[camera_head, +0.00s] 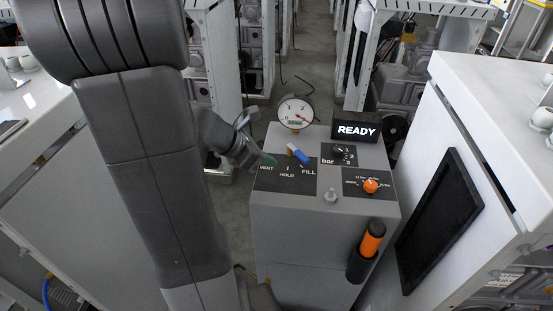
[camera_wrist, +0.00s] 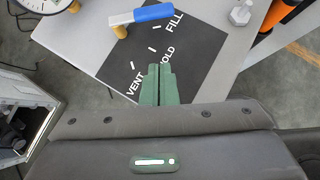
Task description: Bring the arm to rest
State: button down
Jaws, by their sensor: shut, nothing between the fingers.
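My gripper (camera_head: 268,160) is at the left edge of the grey dispenser console (camera_head: 325,212), over the dark VENT/HOLD/FILL plate (camera_head: 285,183). Its green fingers also show in the wrist view (camera_wrist: 160,82), shut and empty, with their tips over the plate near the HOLD label. The blue-handled lever (camera_head: 299,154) sits beyond the fingertips, apart from them. In the wrist view the lever (camera_wrist: 153,12) has its blue end toward FILL. My arm crosses the left of the head view.
The console carries a pressure gauge (camera_head: 295,112), a READY sign (camera_head: 356,130), a bar knob (camera_head: 339,152), an orange knob (camera_head: 370,186) and an orange-black cylinder (camera_head: 366,252). A white cabinet (camera_head: 450,150) stands close on the right. An open aisle (camera_head: 309,60) lies behind.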

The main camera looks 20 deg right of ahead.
jog(key=p+v, duration=0.1)
jog(key=v, duration=0.6)
jog(key=shift+d, duration=0.15)
jog(key=shift+s, duration=0.15)
